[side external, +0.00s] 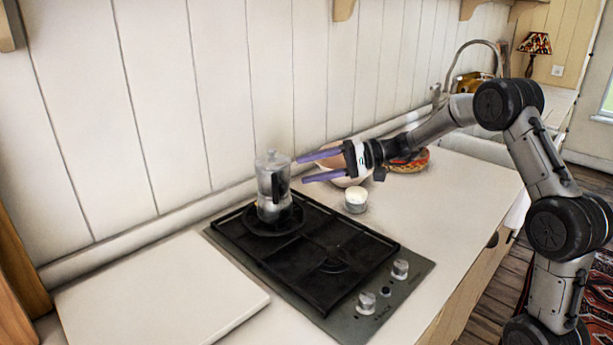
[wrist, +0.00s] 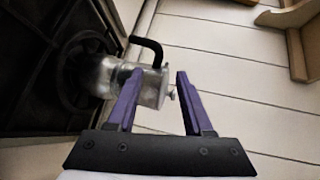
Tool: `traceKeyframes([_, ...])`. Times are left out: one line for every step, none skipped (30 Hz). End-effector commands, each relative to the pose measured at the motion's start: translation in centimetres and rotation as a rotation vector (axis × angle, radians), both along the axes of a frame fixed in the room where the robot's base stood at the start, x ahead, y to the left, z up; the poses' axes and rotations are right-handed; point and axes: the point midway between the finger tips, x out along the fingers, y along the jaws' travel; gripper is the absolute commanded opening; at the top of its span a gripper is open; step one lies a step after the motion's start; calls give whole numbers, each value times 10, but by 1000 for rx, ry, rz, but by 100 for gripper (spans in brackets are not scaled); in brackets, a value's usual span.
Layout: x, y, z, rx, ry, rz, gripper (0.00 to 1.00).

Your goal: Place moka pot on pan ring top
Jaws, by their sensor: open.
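The silver moka pot (side external: 268,186) with a black handle stands upright at the back of the black gas hob. Under it is a round black pan ring (side external: 268,222), and the pot appears to rest on it. My gripper (side external: 300,168) is open, its two purple fingers pointing left toward the upper part of the pot, with the tips close to it. In the wrist view the pot (wrist: 150,88) shows beyond and between the open fingers (wrist: 160,75), its handle at the top. The ring (wrist: 72,75) shows at its base. Whether a finger touches the pot I cannot tell.
The hob (side external: 345,318) has knobs at its front right. A white board (side external: 150,295) lies to its left. A small white cup (side external: 356,200) and a bowl (side external: 340,170) stand to the right, near my gripper. The panelled wall (side external: 170,110) is close behind the pot.

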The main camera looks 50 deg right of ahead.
Motion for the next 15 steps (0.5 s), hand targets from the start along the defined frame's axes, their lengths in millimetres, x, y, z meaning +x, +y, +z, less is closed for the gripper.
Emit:
traceKeyframes([-1, -2, 0, 1, 1, -1, 51])
traceKeyframes([-2, -2, 1, 1, 1, 0, 51])
traceKeyframes([-2, -2, 1, 1, 1, 0, 51])
traceKeyframes([-2, -2, 1, 0, 0, 0, 51])
traceKeyframes([-3, -2, 1, -1, 1, 2, 51])
traceKeyframes([-4, 1, 2, -6, 3, 7, 51])
traceKeyframes([-7, 4, 3, -15, 8, 16, 51])
traceKeyframes([-11, 9, 5, -29, 15, 29, 51])
traceKeyframes([-20, 19, 8, -55, 28, 53, 51])
traceKeyframes([-28, 28, 11, -81, 42, 76, 51])
traceKeyframes([-39, 38, 14, -114, 59, 102, 51])
traceKeyframes([-56, 53, 17, -168, 83, 140, 51])
traceKeyframes([-72, 64, 19, -215, 105, 170, 51])
traceKeyframes([-88, 74, 20, -266, 125, 197, 51])
traceKeyframes([-112, 86, 21, -341, 151, 233, 51])
